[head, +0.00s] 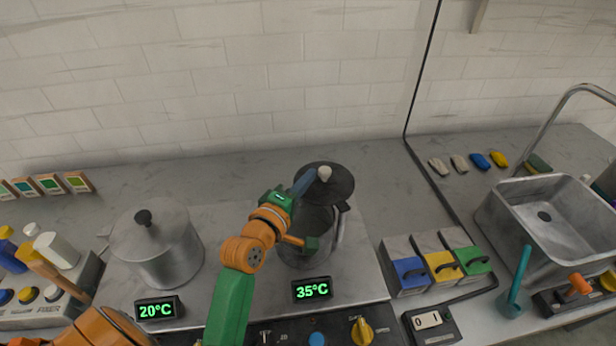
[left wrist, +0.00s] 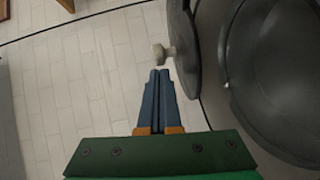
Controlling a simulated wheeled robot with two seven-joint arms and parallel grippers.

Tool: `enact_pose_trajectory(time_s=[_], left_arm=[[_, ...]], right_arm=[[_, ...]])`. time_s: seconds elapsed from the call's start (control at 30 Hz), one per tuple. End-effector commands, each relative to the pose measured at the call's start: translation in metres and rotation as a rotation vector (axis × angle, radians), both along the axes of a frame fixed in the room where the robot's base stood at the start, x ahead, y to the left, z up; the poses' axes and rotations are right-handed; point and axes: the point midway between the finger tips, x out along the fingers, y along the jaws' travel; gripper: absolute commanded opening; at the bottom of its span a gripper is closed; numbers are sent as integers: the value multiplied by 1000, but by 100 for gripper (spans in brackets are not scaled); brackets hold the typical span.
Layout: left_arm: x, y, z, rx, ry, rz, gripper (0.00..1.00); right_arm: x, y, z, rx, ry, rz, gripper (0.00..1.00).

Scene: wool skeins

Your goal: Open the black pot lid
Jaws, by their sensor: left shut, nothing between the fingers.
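The black pot (head: 308,243) stands on the stove right of centre, behind the 35°C display. Its dark round lid (head: 340,184) with a pale knob (head: 324,174) shows at the back of the pot, off its mouth and at an angle to it. In the left wrist view the lid (left wrist: 184,50) is seen nearly edge-on, its knob (left wrist: 162,54) facing left, with the pot's dark round opening (left wrist: 265,75) to the right. My left gripper (head: 311,175) is shut and empty, its blue fingertips (left wrist: 159,73) close to the knob; contact is unclear. My right gripper is out of view.
A lidded steel pot (head: 165,250) stands left on the stove. Blue, yellow and green boxes (head: 436,264) and a sink (head: 545,215) are at right. A faucet arches over the sink. The counter along the wall is mostly clear.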

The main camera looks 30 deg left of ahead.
Motion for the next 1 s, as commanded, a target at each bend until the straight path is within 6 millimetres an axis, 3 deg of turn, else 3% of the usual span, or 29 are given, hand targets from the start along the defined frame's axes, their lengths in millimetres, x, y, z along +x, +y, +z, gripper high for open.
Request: enact_pose_trajectory(time_s=[1.0], left_arm=[[13,-3,-2,6,0,-131,0]], right_arm=[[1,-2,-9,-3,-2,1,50]])
